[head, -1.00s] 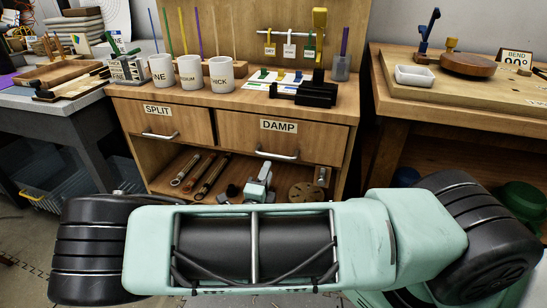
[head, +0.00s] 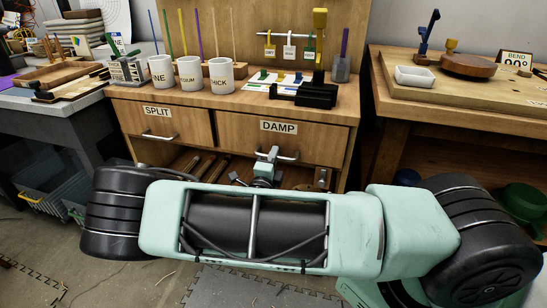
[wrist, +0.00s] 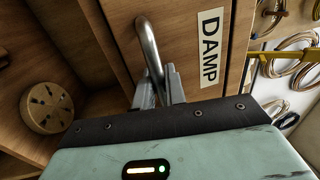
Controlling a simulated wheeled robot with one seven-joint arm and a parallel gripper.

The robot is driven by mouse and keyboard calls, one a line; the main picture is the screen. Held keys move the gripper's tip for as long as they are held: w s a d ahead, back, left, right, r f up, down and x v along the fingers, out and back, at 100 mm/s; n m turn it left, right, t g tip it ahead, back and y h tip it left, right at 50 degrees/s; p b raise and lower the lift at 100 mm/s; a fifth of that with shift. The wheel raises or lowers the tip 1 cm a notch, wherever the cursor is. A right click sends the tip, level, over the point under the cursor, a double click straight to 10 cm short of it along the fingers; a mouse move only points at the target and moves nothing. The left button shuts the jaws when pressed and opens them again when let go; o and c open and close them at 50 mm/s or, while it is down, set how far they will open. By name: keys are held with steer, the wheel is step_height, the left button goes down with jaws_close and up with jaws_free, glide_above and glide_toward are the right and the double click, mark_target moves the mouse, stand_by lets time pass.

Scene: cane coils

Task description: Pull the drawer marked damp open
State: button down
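The drawer marked damp (head: 315,141) is the right one of two wooden drawers under the bench top, and its front looks flush with the cabinet. Its label (head: 279,126) also shows in the wrist view (wrist: 209,48). Its curved metal handle (head: 287,159) is partly covered by my gripper (head: 272,154) in the head view. In the wrist view the handle (wrist: 149,47) runs down between my two grey fingers (wrist: 160,88), one on each side of the bar. The gap is narrow, and whether both fingers press on the bar is not clear.
The split drawer (head: 160,122) is shut on the left. An open shelf below holds tools and a round wooden disc (wrist: 46,107). Cups (head: 190,74) and a black fixture (head: 305,95) stand on the bench top. Another workbench (head: 450,105) stands at the right.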

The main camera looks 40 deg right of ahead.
steer(key=r+p+v, duration=0.2)
steer(key=p+v, duration=0.2)
steer(key=v, duration=0.8)
steer(key=r+p+v, duration=0.2)
steer(key=p+v, duration=0.1)
steer(key=v, duration=0.9)
steer(key=shift+s+a+r+p, duration=0.35)
steer(key=shift+s+a, duration=0.2)
steer(key=shift+a, duration=0.15)
steer(key=c, duration=1.5)
jaws_free()
steer(key=shift+c, duration=0.2)
steer(key=shift+a, duration=0.1)
steer(key=b+v, duration=0.1)
steer(key=v, duration=1.6)
steer(key=shift+s, duration=0.2)
